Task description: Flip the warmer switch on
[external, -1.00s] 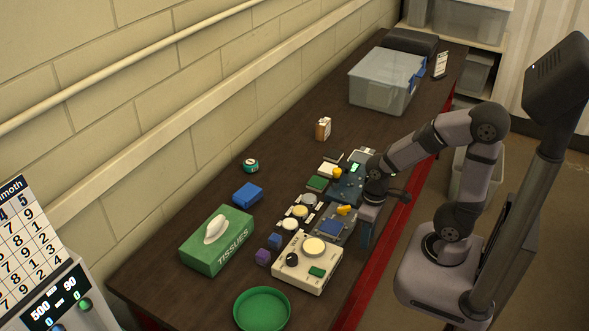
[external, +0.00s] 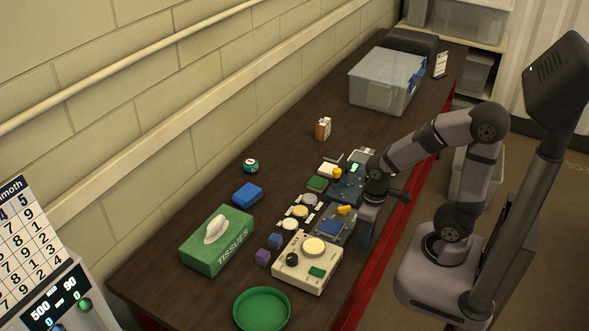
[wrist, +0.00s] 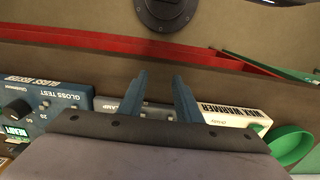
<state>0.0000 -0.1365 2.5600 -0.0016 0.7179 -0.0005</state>
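The wax warmer (external: 301,276) is a cream box near the front of the bench. The warmer's labelled side (wrist: 240,114) shows right of my fingers in the wrist view. My gripper (external: 366,238) is at the bench's right side, beyond the warmer and beside a grey box. In the wrist view its two blue fingers (wrist: 160,82) stand apart with nothing between them.
The blue gloss tester (external: 345,187) stands farther back. A green dish (external: 262,309) is in front, a tissue box (external: 217,240) to the left.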

